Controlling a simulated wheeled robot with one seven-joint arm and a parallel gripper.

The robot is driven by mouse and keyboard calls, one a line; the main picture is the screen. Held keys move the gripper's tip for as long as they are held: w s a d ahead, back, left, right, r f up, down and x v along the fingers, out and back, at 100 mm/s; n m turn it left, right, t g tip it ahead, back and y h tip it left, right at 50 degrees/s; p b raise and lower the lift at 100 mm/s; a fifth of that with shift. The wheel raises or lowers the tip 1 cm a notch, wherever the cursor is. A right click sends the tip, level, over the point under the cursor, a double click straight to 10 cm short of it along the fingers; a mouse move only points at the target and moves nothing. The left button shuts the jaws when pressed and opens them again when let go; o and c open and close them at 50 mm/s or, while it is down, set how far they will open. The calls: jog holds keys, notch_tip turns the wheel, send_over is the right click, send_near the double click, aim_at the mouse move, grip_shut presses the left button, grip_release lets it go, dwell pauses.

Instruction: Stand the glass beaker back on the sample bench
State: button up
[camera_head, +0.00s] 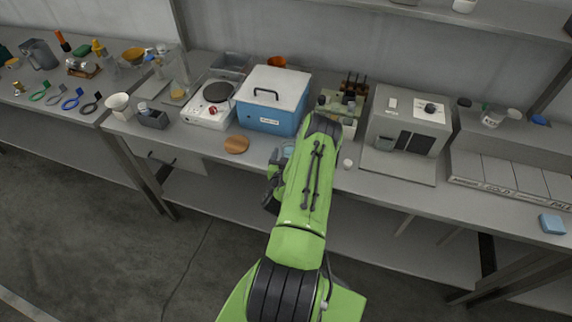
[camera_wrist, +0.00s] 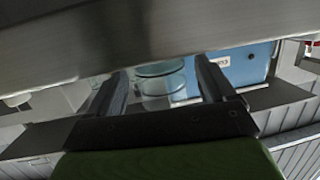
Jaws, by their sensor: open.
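The glass beaker (camera_wrist: 160,82) is clear with a faint teal tint and shows in the wrist view, between the two fingers of my gripper (camera_wrist: 163,76). The fingers are apart, one on each side of it, and I see no clear contact. The lower part of the beaker is cut off by the gripper body. In the head view a pale glassy patch (camera_head: 287,150) shows beside my green arm at the bench's front edge; my arm hides most of this spot. The sample bench (camera_head: 200,146) is a long grey metal table.
A blue box with a white lid (camera_head: 270,118) stands behind, with a hotplate (camera_head: 211,103) on its left. A round wooden disc (camera_head: 237,144) lies near the front edge. A grey instrument (camera_head: 405,130) stands right of my arm. A shelf (camera_head: 440,10) overhangs the back.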

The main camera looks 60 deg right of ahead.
jog(key=v, duration=0.8)
jog(key=w+a+r+n+t+y, duration=0.2)
jog(key=w+r+n+t+y, duration=0.15)
jog(key=w, duration=0.35)
jog(key=w+a+r+n+t+y, duration=0.25)
jog(key=w+r, duration=0.25)
jog(key=w, duration=0.3)
jog(key=w+a+r+n+y, duration=0.3)
jog(key=a+r, duration=0.2)
jog(key=a, duration=0.2)
jog(key=w+a+r+n+y, duration=0.2)
jog(key=w+a+r, duration=0.1)
jog(key=a+r, duration=0.35)
jog(key=s+a+r+n+g+y, duration=0.1)
jog(key=s+a+r+n+y, duration=0.1)
jog(key=s+a+r, duration=0.4)
jog(key=s+a+r+n+g+y, duration=0.1)
jog(key=s+a+r, duration=0.1)
jog(key=s+a, duration=0.35)
jog(key=s+a+g, duration=0.1)
jog(key=s+a, duration=0.2)
jog(key=s, duration=0.3)
jog(key=s+a+r+g+y, duration=0.1)
jog(key=s+a, duration=0.3)
jog(key=s, duration=0.2)
jog(key=shift+s+r+n+g+b, duration=0.2)
jog(key=shift+r+n+g+b, duration=0.15)
jog(key=shift+n+g, duration=0.05)
